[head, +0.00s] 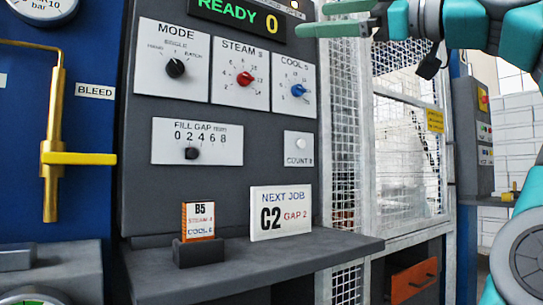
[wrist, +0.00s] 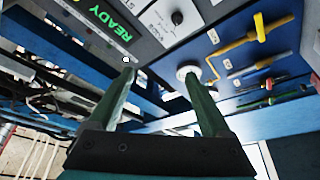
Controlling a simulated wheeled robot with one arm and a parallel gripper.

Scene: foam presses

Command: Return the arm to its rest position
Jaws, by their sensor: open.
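My gripper (head: 333,18) shows at the top right of the head view, with its green fingers pointing left, in front of the mesh guard and near the READY display. It is apart from the panel. In the wrist view my gripper (wrist: 158,82) has its two green fingers spread with nothing between them. My teal and white arm reaches in from the upper right of the head view, and another teal and white part of my arm shows at the right edge.
A dark control panel (head: 262,130) carries MODE, STEAM and COOL knobs. A shelf (head: 300,262) below holds a B5 card (head: 199,219) and a NEXT JOB C2 card (head: 280,212). A yellow-handled brass valve (head: 75,158) is at left. A mesh guard (head: 345,130) stands right of the panel.

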